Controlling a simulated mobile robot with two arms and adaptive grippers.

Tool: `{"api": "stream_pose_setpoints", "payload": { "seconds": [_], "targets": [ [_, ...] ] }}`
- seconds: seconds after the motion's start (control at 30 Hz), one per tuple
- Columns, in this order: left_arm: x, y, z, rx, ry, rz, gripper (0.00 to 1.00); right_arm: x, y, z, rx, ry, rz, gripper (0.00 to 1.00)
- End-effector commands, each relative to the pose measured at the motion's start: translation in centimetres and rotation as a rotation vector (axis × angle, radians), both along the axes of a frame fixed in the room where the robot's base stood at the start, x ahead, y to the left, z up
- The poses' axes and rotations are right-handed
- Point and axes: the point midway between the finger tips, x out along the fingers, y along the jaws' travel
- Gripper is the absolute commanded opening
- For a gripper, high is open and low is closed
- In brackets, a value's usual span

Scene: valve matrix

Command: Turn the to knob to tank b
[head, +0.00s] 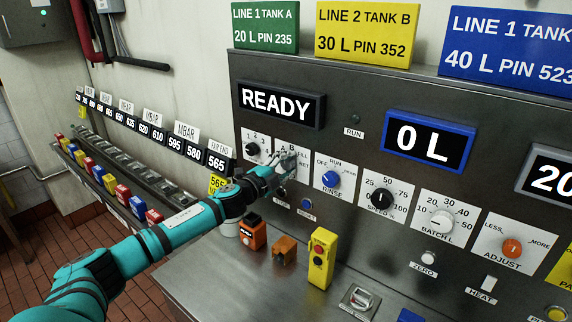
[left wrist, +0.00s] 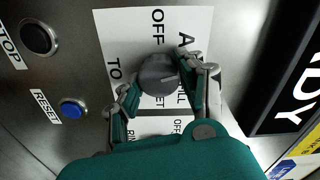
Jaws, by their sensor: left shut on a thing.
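The TO knob (left wrist: 157,73) is a round grey knob on a white plate (head: 301,178) in the upper row of the steel panel. My left gripper (head: 279,177) reaches it from the left and hides most of it in the head view. In the left wrist view the gripper (left wrist: 160,92) is shut on the knob, one finger on each side. The pale pointer line on the knob runs roughly toward the right finger, which hides part of the lettering there. OFF, A and part of FILL can be read; the B mark shows in the head view.
The blue RINSE knob (head: 332,179) is just right of the TO plate, and the black numbered knob (head: 253,149) just left. A READY display (head: 276,103) is above. A yellow button box (head: 321,258) and orange blocks stand on the steel counter below.

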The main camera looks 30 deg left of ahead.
Motion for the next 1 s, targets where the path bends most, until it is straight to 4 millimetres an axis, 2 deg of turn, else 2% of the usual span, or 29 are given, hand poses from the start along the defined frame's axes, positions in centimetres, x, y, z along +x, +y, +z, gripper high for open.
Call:
{"api": "stream_pose_setpoints", "payload": {
  "seconds": [0.4, 1.0],
  "targets": [
    [-0.01, -0.09, -0.16, 0.227, -0.017, -0.002, 0.07, -0.03, -0.02, 0.11, 0.0, 0.0, 0.0, 0.4],
    [-0.02, -0.12, -0.27, 0.271, -0.019, -0.003, 0.07, -0.06, -0.27, 0.11, -0.003, 0.0, 0.002, 0.4]
  ]
}}
